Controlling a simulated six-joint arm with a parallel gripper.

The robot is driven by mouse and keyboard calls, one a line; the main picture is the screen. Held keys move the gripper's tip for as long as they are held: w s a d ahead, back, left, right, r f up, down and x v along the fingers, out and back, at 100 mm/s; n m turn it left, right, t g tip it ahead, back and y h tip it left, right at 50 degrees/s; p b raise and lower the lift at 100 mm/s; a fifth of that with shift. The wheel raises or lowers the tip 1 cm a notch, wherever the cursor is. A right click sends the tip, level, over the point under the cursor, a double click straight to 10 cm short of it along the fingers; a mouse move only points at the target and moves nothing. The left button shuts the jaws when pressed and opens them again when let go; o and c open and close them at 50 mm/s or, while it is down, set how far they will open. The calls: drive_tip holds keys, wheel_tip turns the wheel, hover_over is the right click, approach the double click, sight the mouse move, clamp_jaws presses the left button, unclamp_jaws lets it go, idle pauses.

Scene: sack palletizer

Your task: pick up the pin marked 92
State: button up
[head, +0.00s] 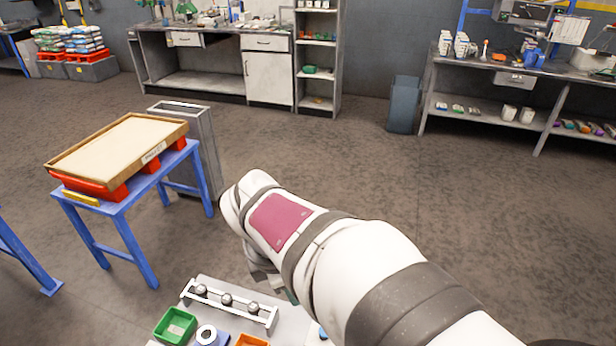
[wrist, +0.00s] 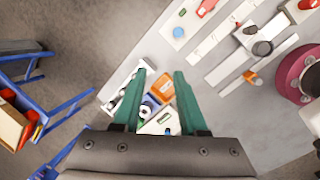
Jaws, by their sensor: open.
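No number 92 is legible in either view, so I cannot tell which thing is the marked pin. A white rack (head: 222,314) with a row of three round metallic tops (head: 227,299) stands on the bench at the bottom of the head view; these may be pins. The rack also shows at the left in the wrist view (wrist: 112,94), partly behind a finger. My gripper (wrist: 161,72) is open and empty, its green fingers above the bench beside the rack. In the head view my arm hides most of it.
A green bin (head: 176,327), a white ring (head: 207,334) and an orange bin (head: 251,341) sit close by the rack. In the wrist view, white strips and a magenta round part (wrist: 291,76) lie to the right. A blue table (head: 127,218) stands at the left.

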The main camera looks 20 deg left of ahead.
sight(226, 299)
drive_tip(key=s+a+f+n+t+y, duration=0.1)
drive_tip(key=a+f+n, duration=0.1)
drive_tip(key=a+n, duration=0.5)
drive_tip(key=s+a+f+n+t, duration=0.1)
drive_tip(key=s+a+f+n, duration=0.1)
drive_tip(key=a+n, duration=0.55)
drive_tip(key=shift+m, duration=0.75)
drive_tip(key=x, duration=0.5)
drive_tip(key=a+x, duration=0.1)
drive_tip(key=x, duration=0.4)
drive_tip(key=a+x, duration=0.1)
drive_tip(key=x, duration=0.4)
drive_tip(key=shift+f, duration=0.2)
clamp_jaws()
